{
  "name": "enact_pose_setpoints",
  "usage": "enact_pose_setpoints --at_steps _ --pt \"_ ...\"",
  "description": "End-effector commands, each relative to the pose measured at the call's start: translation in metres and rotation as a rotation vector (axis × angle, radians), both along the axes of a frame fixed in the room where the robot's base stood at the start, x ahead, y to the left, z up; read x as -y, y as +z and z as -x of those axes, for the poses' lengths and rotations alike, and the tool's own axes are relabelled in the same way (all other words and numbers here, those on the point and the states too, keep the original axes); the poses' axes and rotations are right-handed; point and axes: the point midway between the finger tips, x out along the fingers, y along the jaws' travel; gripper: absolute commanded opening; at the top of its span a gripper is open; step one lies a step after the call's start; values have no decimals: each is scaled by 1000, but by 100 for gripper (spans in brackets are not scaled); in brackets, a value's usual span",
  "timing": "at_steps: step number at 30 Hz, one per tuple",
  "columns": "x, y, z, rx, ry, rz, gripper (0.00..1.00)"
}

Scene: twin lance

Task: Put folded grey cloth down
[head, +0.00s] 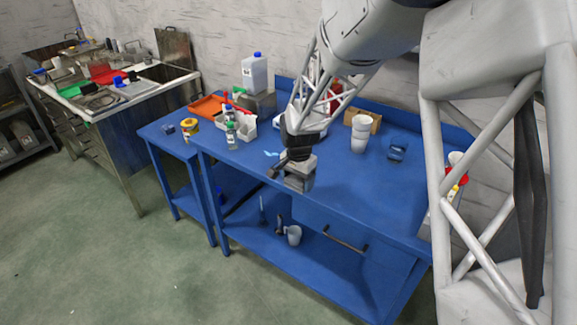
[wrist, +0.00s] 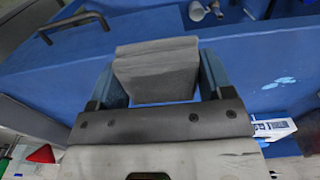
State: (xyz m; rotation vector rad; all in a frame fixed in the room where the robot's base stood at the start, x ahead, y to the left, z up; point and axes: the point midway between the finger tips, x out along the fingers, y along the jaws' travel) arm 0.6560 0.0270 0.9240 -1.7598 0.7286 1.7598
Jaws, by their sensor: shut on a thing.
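The folded grey cloth (wrist: 155,70) is a thick grey block between the two fingers of my gripper (wrist: 157,75) in the wrist view. The fingers press on its left and right sides. In the head view my gripper (head: 298,170) is over the front edge area of the blue workbench (head: 365,200), with the cloth (head: 299,178) below it. I cannot tell whether the cloth touches the bench top.
White stacked cups (head: 360,132) and a dark blue cup (head: 397,150) stand to the right. A grey bin with bottles (head: 240,126) and an orange tray (head: 207,106) are at the left. A mug (head: 293,235) is on the lower shelf. The bench's right front is clear.

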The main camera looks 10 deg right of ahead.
Motion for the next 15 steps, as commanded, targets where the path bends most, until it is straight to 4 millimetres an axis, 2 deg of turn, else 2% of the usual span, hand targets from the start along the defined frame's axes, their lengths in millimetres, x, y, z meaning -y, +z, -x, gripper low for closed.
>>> enact_pose_setpoints --at_steps 15 --pt "-3 -7 -73 0 0 0 48"
